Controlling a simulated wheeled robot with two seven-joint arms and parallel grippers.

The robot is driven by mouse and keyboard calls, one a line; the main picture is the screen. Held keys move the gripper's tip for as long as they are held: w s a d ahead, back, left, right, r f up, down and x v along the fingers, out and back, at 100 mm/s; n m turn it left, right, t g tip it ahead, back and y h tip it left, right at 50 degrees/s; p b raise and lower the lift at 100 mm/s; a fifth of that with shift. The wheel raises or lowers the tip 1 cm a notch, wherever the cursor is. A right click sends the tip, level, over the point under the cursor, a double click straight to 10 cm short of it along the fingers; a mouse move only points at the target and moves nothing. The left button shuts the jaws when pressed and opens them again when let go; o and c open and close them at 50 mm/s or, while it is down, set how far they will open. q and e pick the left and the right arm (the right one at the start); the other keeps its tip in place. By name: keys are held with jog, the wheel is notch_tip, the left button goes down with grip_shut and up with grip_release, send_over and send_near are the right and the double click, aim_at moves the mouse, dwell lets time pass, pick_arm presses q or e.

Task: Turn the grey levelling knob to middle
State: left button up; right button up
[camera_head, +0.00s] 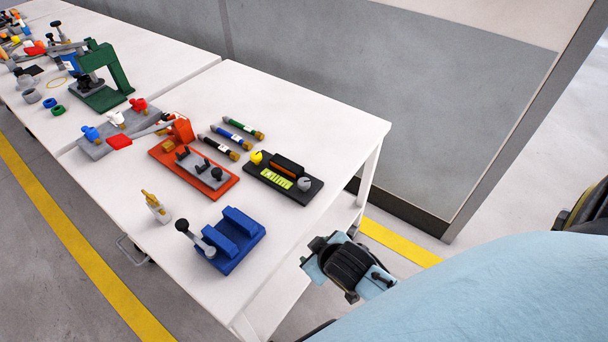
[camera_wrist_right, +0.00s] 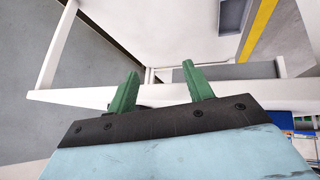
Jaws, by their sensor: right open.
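The grey levelling knob (camera_head: 304,184) sits on the right end of a flat black panel (camera_head: 268,180) near the table's right side. A yellow knob (camera_head: 256,157) stands at the panel's other end, with an orange display and a yellow-green strip between them. The grey knob's exact setting is too small to read. My right gripper (camera_wrist_right: 160,75) shows in the right wrist view with two green fingers apart and nothing between them. Its fingers do not show in the head view, where light blue and black parts of my arm are beside the table. My left gripper is not in view.
The white table (camera_head: 345,135) is clear right of the panel. A table edge (camera_wrist_right: 75,97) crosses the right wrist view.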

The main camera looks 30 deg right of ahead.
jog(key=w+a+r+n+t+y, duration=0.15)
jog(key=w+r+t, duration=0.25)
jog(key=r, duration=0.5)
jog(key=w+a+r+n+t, duration=0.1)
jog(key=w+a+r+t, duration=0.2)
jog(key=r, duration=0.7)
jog(key=w+a+r+n+t+y, duration=0.15)
jog(key=w+r+t, duration=0.3)
jog(key=r, duration=0.45)
jog(key=w+a+r+n+g+y, duration=0.1)
jog(key=w+a+r+n+y, duration=0.1)
jog(key=a+r+n+y, duration=0.75)
jog(key=n+g+h, duration=1.2)
jog(key=n+g, duration=0.3)
jog(key=g, duration=0.3)
send_over(304, 181)
notch_tip(304, 181, down, 17)
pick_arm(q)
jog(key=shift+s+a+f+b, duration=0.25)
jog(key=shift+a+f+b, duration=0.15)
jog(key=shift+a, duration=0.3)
pick_arm(e)
notch_tip(304, 181, down, 13)
jog(key=shift+r, duration=0.15)
